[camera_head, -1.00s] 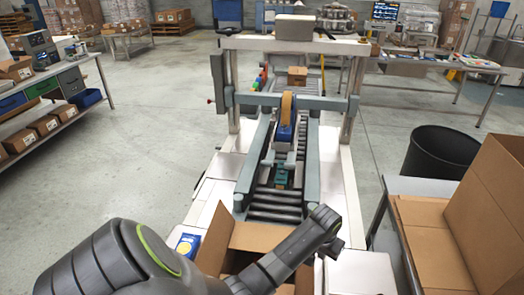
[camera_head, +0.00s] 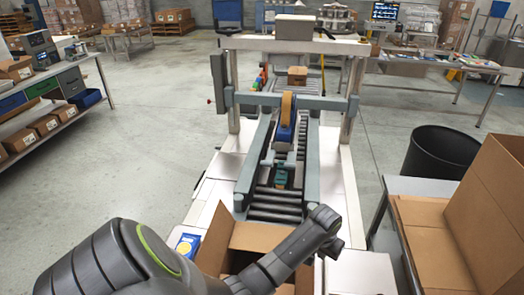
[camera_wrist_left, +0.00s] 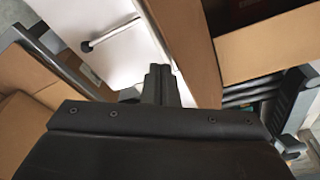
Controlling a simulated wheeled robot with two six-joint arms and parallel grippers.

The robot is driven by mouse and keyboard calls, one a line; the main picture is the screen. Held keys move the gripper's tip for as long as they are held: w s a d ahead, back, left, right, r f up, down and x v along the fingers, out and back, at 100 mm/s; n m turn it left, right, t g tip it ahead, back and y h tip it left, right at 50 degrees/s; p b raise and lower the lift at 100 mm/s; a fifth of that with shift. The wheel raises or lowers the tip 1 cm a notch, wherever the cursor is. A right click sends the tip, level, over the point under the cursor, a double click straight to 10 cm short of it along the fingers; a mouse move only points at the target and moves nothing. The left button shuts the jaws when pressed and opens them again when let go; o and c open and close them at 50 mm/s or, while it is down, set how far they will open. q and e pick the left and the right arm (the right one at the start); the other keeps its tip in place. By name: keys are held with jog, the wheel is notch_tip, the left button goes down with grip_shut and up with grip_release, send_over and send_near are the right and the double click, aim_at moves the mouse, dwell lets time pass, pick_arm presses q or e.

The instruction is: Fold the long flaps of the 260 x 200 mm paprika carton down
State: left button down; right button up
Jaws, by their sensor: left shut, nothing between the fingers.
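The paprika carton (camera_head: 262,237) stands open at the near end of the roller line, at the bottom of the head view. Its far flap and left flap (camera_head: 213,240) stand up. My left forearm crosses over it and hides much of its near and right side. My left gripper (camera_head: 333,246) is at the carton's right side, small and partly hidden by the wrist. In the left wrist view its fingers (camera_wrist_left: 160,72) are shut and empty, over a white surface, close to a brown carton flap (camera_wrist_left: 187,45). I cannot tell whether they touch it. My right gripper is out of view.
The roller conveyor (camera_head: 272,215) and its taping machine (camera_head: 286,125) lie beyond the carton. At the right are a table with flat cardboard (camera_head: 430,245), a large carton sheet (camera_head: 490,200) and a black bin (camera_head: 440,153).

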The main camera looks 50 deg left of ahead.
pick_arm(q)
jog(key=shift+s+a+f+p, duration=0.15)
jog(key=shift+s+a+p, duration=0.5)
jog(key=shift+a, duration=0.35)
jog(key=shift+s+a, duration=0.3)
jog(key=shift+a, duration=0.15)
jog(key=shift+s+a+r, duration=0.2)
jog(key=shift+s+a, duration=0.5)
jog(key=shift+a, duration=0.15)
jog(key=shift+s+a+r, duration=0.15)
jog(key=shift+s+a, duration=0.5)
jog(key=shift+a, duration=0.2)
